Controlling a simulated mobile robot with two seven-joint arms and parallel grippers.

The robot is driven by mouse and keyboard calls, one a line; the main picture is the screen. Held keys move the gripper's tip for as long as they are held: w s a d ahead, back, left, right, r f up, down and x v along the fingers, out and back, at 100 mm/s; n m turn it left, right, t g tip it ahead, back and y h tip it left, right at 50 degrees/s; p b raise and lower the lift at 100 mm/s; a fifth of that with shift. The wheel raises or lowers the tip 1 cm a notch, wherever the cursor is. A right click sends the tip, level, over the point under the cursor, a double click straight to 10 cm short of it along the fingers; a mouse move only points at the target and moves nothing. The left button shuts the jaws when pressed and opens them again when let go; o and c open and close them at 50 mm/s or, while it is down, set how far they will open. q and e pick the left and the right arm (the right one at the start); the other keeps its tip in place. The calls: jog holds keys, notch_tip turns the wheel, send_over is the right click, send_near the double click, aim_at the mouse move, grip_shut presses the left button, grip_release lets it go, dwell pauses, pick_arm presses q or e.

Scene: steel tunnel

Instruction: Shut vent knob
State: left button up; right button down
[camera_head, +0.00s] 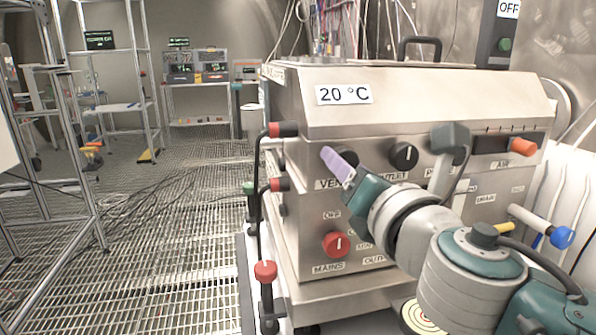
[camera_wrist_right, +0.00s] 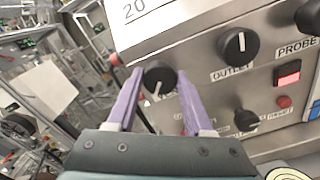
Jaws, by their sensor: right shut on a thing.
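The black vent knob (camera_wrist_right: 158,77) is on the front panel of the steel machine, and its white pointer mark faces downward in the right wrist view. In the head view the knob (camera_head: 347,158) is mostly hidden behind the purple fingers, above a partly covered label starting "VEN". My right gripper (camera_head: 330,154) reaches in from the lower right. Its two purple fingers are on either side of the knob and are shut on it. My left gripper is not in view.
The black outlet knob (camera_head: 404,156) is just right of my fingers. A red mains knob (camera_head: 336,244) is below. Red-handled pipe valves (camera_head: 265,270) stand along the machine's left edge. Open grating floor (camera_head: 160,230) lies to the left, with metal racks (camera_head: 115,60) beyond.

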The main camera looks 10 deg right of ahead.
jog(key=shift+m, duration=13.9)
jog(key=shift+c, duration=1.5)
grip_release()
jog(key=shift+s, duration=0.1)
jog(key=s, duration=0.9)
jog(key=shift+s+d, duration=0.15)
jog(key=shift+s, duration=0.25)
